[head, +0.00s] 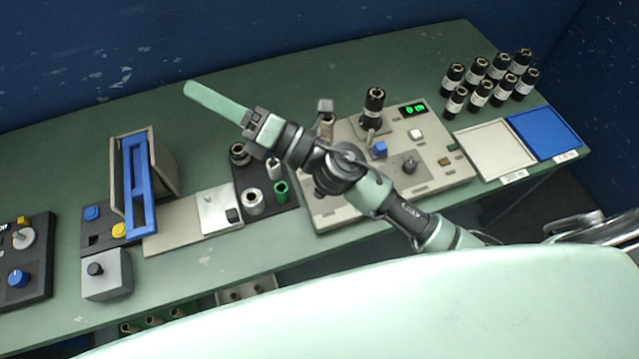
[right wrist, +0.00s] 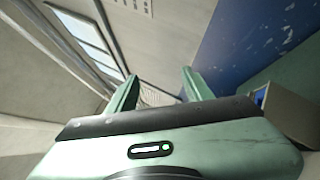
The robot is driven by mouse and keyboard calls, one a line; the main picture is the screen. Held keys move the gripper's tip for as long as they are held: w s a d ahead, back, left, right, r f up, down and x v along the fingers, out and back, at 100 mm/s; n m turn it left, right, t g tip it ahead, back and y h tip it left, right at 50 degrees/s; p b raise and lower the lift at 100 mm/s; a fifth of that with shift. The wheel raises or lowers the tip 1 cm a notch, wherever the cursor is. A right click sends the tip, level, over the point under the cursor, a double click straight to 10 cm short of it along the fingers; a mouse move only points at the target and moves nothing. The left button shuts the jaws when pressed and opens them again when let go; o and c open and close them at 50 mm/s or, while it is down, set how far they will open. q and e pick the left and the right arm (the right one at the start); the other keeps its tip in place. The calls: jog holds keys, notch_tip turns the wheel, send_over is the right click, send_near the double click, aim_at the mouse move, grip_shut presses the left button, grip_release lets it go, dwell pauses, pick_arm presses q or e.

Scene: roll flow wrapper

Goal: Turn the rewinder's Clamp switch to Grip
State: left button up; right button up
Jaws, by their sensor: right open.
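The rewinder (head: 330,213) is the beige machine right of centre in the head view, with a lit green display (head: 413,109). A dark rotary knob (head: 408,164) sits on its front panel; its label is too small to read, so I cannot tell whether it is the Clamp switch or where it points. My right gripper (head: 190,89) is raised over the table, left of the rewinder and well apart from the knob. Its arm hides part of the rewinder's left side. In the right wrist view the gripper (right wrist: 160,75) is open and empty. My left gripper is not in view.
A black roll (head: 375,102) stands upright on the rewinder. Several black rolls (head: 481,93) stand behind a white tray (head: 490,148) and a blue tray (head: 545,134) at right. A blue-framed stand (head: 137,185) rises at left. The table's back strip is clear.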

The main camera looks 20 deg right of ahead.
jog(key=s+a+f+n+g+y, duration=0.25)
jog(key=s+a+n+g, duration=0.2)
jog(key=n+g, duration=0.35)
jog(key=n+g+h, duration=0.6)
jog(key=n+h, duration=1.2)
jog(key=h, duration=0.1)
send_over(320, 189)
notch_tip(320, 189, down, 22)
jog(key=shift+r, duration=0.15)
jog(key=shift+d+f+p, duration=0.1)
jog(key=shift+f+p, duration=0.15)
jog(key=shift+p, duration=0.1)
notch_tip(320, 189, down, 6)
jog(key=shift+s+f+p, duration=0.1)
jog(key=shift+p, duration=0.9)
jog(key=shift+f, duration=0.45)
jog(key=shift+c, duration=0.3)
